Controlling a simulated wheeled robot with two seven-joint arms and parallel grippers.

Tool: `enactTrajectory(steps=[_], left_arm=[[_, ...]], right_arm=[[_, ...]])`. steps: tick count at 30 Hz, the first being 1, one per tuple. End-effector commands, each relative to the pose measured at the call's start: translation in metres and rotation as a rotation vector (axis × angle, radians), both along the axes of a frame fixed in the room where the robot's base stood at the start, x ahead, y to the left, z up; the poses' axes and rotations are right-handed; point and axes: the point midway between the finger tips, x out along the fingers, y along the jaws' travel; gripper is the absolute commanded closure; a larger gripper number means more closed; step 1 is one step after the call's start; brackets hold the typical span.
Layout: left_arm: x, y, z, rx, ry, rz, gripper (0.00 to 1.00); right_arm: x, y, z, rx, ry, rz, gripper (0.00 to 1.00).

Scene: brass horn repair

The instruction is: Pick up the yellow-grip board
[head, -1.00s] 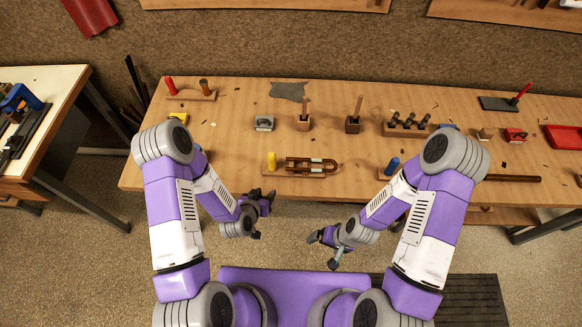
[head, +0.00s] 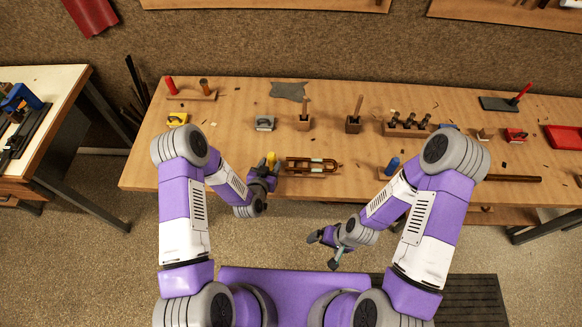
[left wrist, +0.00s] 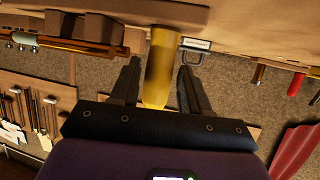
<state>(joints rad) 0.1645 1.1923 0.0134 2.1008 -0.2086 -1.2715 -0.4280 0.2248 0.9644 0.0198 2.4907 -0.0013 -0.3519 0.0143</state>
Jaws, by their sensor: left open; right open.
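The yellow-grip board (head: 300,175) lies near the front edge of the workbench, with a brass and brown U-shaped tube piece (head: 318,163) on it. Its yellow grip (head: 271,158) stands at the board's left end, partly hidden by my left gripper (head: 267,167). In the left wrist view the yellow grip (left wrist: 160,68) is between the two fingers of my left gripper (left wrist: 160,72), which is open, with gaps visible on both sides. My right gripper (head: 322,250) is open and empty, in front of the bench.
The workbench (head: 235,135) carries a grey-labelled block (head: 264,123), wooden blocks with upright handles (head: 304,121), a rack of dark tools (head: 408,123) and a blue grip (head: 392,165) near my right arm. A yellow block (head: 178,119) sits at left.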

Motion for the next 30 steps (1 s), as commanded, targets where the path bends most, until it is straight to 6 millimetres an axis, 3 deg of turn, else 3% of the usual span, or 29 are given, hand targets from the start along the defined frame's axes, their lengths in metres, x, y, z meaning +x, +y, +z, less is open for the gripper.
enactTrajectory(steps=[9,19,27,30], left_arm=[[0.038,-0.010,-0.012,0.000,-0.002,0.000,0.54],[0.042,-0.010,-0.014,0.000,0.000,-0.001,0.56],[0.042,-0.010,-0.014,0.000,0.000,0.000,0.97],[0.043,-0.010,-0.013,-0.002,-0.004,0.000,1.00]], right_arm=[[0.000,0.000,0.000,0.000,0.000,0.000,0.04],[0.000,0.000,0.000,0.000,0.000,0.000,0.04],[0.000,0.000,0.000,0.000,0.000,0.000,0.04],[0.000,0.000,0.000,0.000,0.000,0.000,0.04]])
